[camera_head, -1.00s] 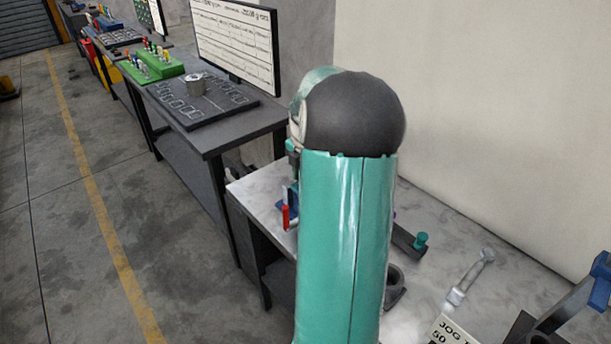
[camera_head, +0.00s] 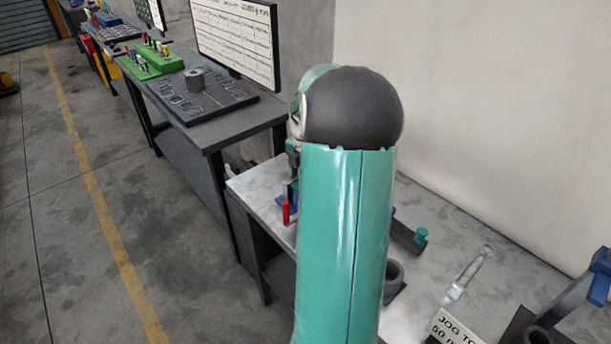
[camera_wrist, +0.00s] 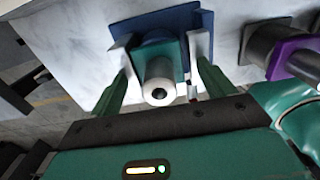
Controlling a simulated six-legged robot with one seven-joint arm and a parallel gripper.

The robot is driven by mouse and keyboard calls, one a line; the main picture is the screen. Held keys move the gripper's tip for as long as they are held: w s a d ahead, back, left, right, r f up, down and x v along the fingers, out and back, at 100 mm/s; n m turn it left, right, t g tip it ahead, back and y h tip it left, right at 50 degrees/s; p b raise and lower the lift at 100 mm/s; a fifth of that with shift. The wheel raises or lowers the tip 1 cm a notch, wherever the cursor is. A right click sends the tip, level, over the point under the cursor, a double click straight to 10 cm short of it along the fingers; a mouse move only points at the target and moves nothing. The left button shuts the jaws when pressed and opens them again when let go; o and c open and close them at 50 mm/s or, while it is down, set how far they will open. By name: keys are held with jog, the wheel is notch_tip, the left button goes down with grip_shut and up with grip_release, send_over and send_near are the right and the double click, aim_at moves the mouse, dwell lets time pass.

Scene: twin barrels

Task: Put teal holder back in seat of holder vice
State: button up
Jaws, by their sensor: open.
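In the wrist view a teal holder (camera_wrist: 160,60) with a pale round end and a dark centre hole faces the camera. It stands against a blue block (camera_wrist: 152,22), which looks like the holder vice; I cannot tell how deep it sits. My gripper (camera_wrist: 158,52) is open, with one pale-tipped finger on each side of the teal holder. Whether the fingers touch it is unclear. In the head view my arm hides the gripper and most of this spot; a blue part (camera_head: 293,193) and a red handle (camera_head: 286,211) show at its left.
A purple holder (camera_wrist: 296,58) stands just to the right in the wrist view. On the marbled bench (camera_head: 470,240) are a teal-topped piece (camera_head: 421,236), a dark ring (camera_head: 394,274), a pale tool (camera_head: 470,272) and a sign (camera_head: 455,327). Another table (camera_head: 225,128) stands beyond.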

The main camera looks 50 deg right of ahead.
notch_tip(320, 180, up, 12)
jog(key=shift+f, duration=0.25)
dwell(0.3)
dwell(0.6)
jog(key=w+a+r+m+t+h, duration=0.1)
jog(key=a+r+m, duration=0.2)
jog(key=a, duration=0.9)
jog(key=w+a+r+m+t+h, duration=0.15)
jog(key=a+m, duration=0.25)
jog(key=a, duration=0.8)
jog(key=s+a+f+m+t+y, duration=0.1)
jog(key=s+a+m, duration=0.3)
jog(key=a, duration=0.4)
jog(key=s+a+f+m+t+y, duration=0.1)
jog(key=s+a+m, duration=0.3)
jog(key=a, duration=0.5)
jog(key=shift+s+m+t, duration=0.3)
jog(key=shift+s+t, duration=0.25)
jog(key=shift+s, duration=0.4)
jog(key=shift+y, duration=0.25)
